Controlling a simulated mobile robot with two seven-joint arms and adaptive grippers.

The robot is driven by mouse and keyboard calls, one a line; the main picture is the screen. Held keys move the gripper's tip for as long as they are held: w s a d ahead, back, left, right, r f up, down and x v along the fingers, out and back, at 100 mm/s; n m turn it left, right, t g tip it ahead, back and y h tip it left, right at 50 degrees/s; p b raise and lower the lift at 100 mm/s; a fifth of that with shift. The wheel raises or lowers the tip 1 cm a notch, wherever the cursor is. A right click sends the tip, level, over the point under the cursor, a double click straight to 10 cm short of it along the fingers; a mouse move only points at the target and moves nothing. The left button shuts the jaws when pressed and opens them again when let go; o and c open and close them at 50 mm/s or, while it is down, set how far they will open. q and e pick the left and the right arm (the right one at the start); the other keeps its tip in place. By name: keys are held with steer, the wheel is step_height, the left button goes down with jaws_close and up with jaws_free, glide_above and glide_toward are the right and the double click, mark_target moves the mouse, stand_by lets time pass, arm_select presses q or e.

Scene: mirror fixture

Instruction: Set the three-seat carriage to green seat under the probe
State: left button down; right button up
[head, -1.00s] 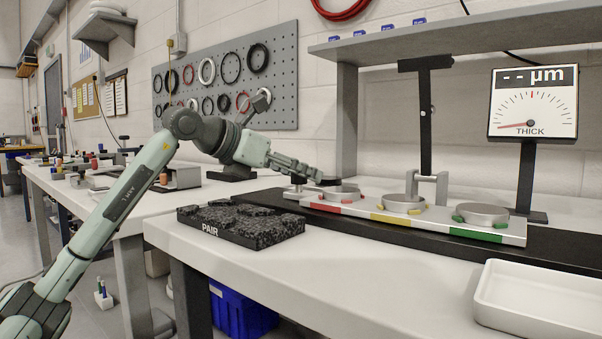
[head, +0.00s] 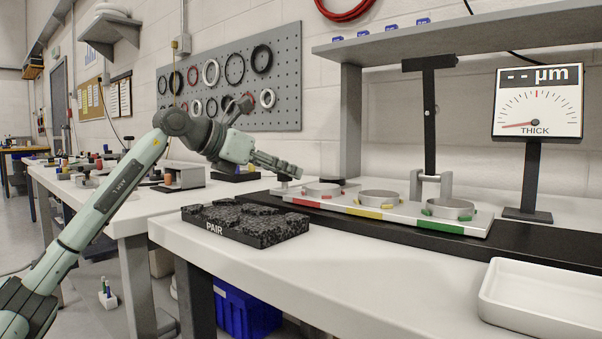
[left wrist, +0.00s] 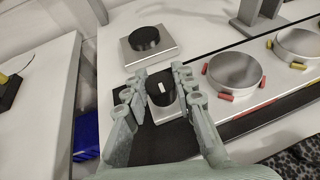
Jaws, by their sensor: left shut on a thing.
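The three-seat carriage (head: 350,208) is a pale bar on a black rail (head: 520,245). Its seats are a red-marked one (head: 322,189), a yellow-marked one (head: 381,198) and a green-marked one (head: 447,208), each with a round silver top. The probe stand (head: 429,125) has a grey bracket (head: 432,185) at its foot. The green seat appears beside the bracket, slightly right; exact alignment is unclear. My left gripper (head: 289,172) is shut on the black knob (left wrist: 161,90) at the carriage's left end. My right gripper is not in view.
A gauge marked THICK (head: 537,105) reads dashes. A black PAIR tray (head: 245,224) stands in front of the carriage. A white tray (head: 545,300) is at front right. A silver block with a black disc (left wrist: 147,42) lies beyond the knob.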

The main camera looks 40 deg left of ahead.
arm_select(q)
steer(key=a, duration=0.6)
steer(key=shift+w+a+r+p, duration=0.1)
steer(key=shift+w+a+p, duration=0.15)
steer(key=shift+a+p, duration=0.1)
steer(key=c, duration=1.2)
jaws_free()
steer(key=shift+a, duration=0.1)
steer(key=v, duration=1.2)
